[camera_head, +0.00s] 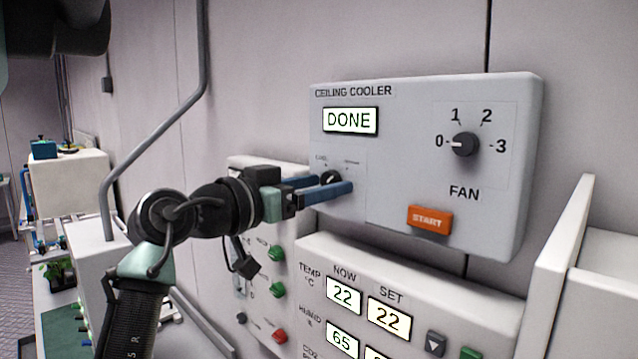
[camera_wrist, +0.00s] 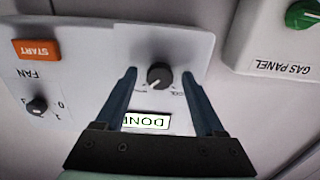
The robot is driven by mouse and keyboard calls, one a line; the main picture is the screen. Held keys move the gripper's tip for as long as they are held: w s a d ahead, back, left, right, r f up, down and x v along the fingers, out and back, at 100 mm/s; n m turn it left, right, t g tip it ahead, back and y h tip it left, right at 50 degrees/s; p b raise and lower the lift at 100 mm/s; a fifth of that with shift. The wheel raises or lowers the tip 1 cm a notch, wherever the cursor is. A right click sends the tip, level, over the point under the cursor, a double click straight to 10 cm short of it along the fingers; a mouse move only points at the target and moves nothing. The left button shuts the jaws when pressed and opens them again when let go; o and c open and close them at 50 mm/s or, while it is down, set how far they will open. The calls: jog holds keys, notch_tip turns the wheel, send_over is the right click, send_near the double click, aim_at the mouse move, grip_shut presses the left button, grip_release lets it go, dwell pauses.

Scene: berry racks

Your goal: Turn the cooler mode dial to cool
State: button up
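The cooler mode dial (camera_head: 329,177) is a small black knob on the ceiling cooler panel (camera_head: 420,110), below a display (camera_head: 350,120) reading DONE. In the wrist view the dial (camera_wrist: 160,76) shows whole, with COOL on one side and another label, too small to read, on the other. Its white mark appears to point toward the unreadable label, away from COOL. My gripper (camera_head: 337,184) is open at the panel. In the wrist view its blue fingers (camera_wrist: 159,76) stand on both sides of the dial, with a gap to each side.
On the same panel are a fan dial (camera_head: 466,144) pointing at 0 and an orange START button (camera_head: 430,219). Below is a climate panel (camera_head: 400,275) with lit readouts. A gas panel (camera_wrist: 275,40) with a green knob is beside the cooler. A grey pipe (camera_head: 160,130) runs down the wall.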

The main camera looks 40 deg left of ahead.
grip_shut()
jog(key=shift+n, duration=0.3)
jog(key=n+p, duration=0.1)
jog(key=n, duration=0.2)
jog(key=shift+d+r+n, duration=0.1)
jog(key=shift+n, duration=0.3)
jog(key=n+p, duration=0.2)
jog(key=n, duration=0.2)
jog(key=n+p, duration=0.3)
jog(key=n, duration=0.2)
jog(key=shift+r+n, duration=0.15)
jog(key=shift+n, duration=0.25)
jog(key=shift+n+p, duration=1.15)
jog(key=shift+n, duration=0.85)
